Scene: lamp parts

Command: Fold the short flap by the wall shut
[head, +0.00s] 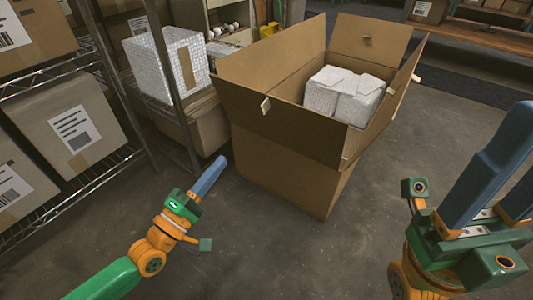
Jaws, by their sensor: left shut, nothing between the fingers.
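A large open cardboard box (275,175) stands on the floor in the middle of the head view. Its back flap (385,40), left flap (270,62), near flap (285,128) and right flap (398,92) all stand open. No wall is clearly in view, so I cannot tell for certain which flap is by it. White wrapped packages (342,92) sit inside. My left gripper (221,160) is shut and empty, low in front of the box's left side, apart from it. My right gripper is at the right edge, apart from the box; its blue fingers look spread, with tips partly cut off.
A wire shelf (75,178) with labelled cartons (75,125) stands at the left. Shelving (490,32) stands at the back right. The concrete floor (285,260) in front is clear.

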